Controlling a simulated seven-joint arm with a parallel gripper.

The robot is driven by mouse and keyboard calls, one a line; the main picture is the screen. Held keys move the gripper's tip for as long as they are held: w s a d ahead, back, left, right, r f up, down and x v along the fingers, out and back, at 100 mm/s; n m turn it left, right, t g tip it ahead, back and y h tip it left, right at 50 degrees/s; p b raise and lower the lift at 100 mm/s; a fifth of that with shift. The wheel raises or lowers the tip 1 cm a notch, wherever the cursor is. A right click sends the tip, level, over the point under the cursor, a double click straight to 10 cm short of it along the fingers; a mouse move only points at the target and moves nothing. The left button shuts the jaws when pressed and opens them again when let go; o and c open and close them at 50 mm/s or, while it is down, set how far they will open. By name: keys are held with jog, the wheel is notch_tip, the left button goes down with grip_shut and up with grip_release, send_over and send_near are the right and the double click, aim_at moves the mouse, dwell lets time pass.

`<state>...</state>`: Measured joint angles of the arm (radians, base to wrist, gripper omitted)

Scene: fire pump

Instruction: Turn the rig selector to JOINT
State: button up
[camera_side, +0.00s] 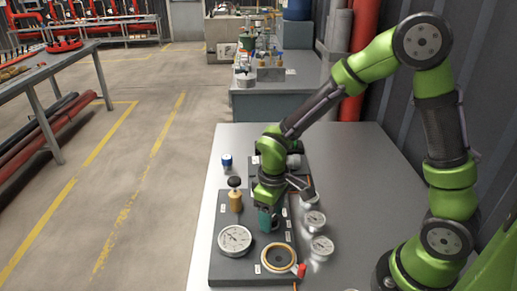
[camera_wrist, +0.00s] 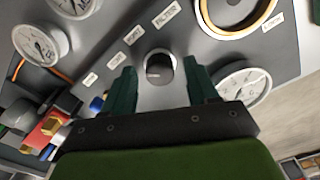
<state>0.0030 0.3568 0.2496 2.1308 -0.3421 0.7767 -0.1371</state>
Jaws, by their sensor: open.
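The rig selector appears to be the small round dark knob with a light rim (camera_wrist: 158,68) on the grey panel (camera_wrist: 185,40). Several white labels, one of them here (camera_wrist: 133,35), lie in a row to its left in the wrist view; I cannot read them surely, nor tell where the knob points. My gripper (camera_wrist: 160,67) is open, its two dark green fingers on either side of the knob with gaps showing. In the side view my gripper (camera_side: 268,219) is low over the panel and hides the knob. I cannot tell whether the fingertips touch the panel.
A dial gauge (camera_side: 235,240) and a brass-rimmed ring (camera_side: 279,258) sit close in front of my gripper. A brass fitting with black knob (camera_side: 235,196) stands left. Two gauges (camera_side: 314,221) (camera_side: 321,247) are right. The table's right side (camera_side: 370,180) is clear.

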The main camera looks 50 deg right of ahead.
notch_tip(320, 180, up, 17)
dwell(0.4)
jog(key=s+d+r+m+t+y, duration=0.2)
jog(key=s+d+r+m+t, duration=0.1)
jog(key=s+m+t, duration=0.4)
jog(key=s+d, duration=0.1)
jog(key=s, duration=0.2)
jog(key=shift+r, duration=0.2)
dwell(0.8)
